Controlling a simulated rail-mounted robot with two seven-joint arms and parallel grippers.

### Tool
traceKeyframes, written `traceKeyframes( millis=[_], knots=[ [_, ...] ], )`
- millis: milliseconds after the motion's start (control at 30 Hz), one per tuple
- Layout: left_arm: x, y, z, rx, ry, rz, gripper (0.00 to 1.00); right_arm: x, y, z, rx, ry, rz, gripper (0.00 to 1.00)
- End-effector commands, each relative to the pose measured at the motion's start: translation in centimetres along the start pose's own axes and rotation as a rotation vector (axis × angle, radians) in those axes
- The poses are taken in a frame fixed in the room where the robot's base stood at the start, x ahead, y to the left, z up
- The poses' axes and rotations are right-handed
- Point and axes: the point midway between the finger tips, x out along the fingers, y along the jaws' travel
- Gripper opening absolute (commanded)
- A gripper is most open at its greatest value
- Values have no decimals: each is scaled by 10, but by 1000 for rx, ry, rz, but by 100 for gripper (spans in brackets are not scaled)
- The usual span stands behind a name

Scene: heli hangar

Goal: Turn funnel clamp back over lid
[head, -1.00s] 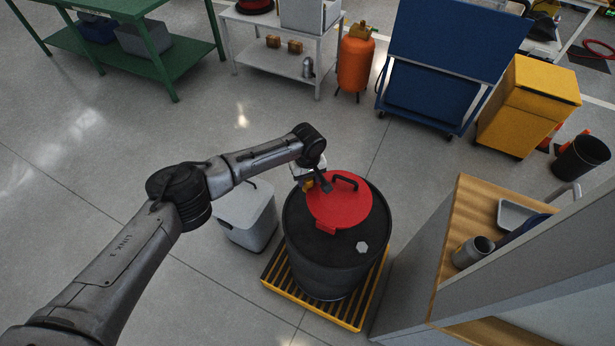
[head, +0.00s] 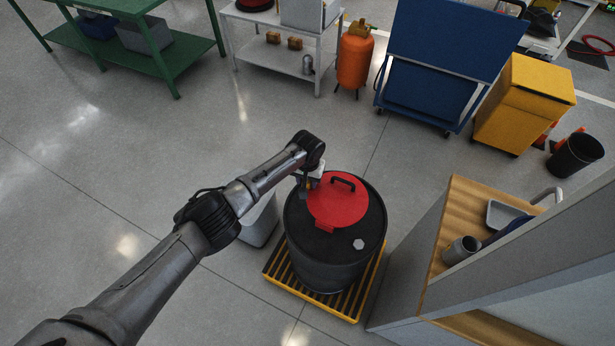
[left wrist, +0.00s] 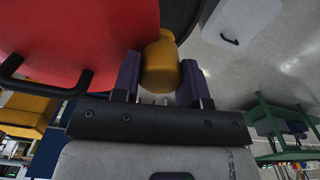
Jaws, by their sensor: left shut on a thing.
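The red funnel lid (head: 335,208) lies flat on top of the black drum (head: 325,265), with a dark handle on it. My left gripper (head: 308,183) is at the lid's left-rear edge in the head view. In the left wrist view its two fingers (left wrist: 161,82) are shut on a yellow rounded piece, the funnel clamp (left wrist: 162,62), at the edge of the red lid (left wrist: 90,35). The clamp is mostly hidden by my wrist in the head view. My right gripper is not in view.
The drum stands on a yellow slatted pallet (head: 283,283). A grey bin (head: 262,222) stands close to its left, partly behind my arm. A wooden-topped counter (head: 457,215) is to the right. Open floor lies behind the drum, before an orange cylinder (head: 357,62) and a blue cart (head: 440,90).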

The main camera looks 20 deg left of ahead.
Motion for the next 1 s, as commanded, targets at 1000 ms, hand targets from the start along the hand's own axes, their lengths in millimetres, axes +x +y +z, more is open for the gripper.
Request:
traceKeyframes(
  millis=[1000],
  knots=[
    [-1,1,0,850,3,1,16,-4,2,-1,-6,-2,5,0]
  ],
)
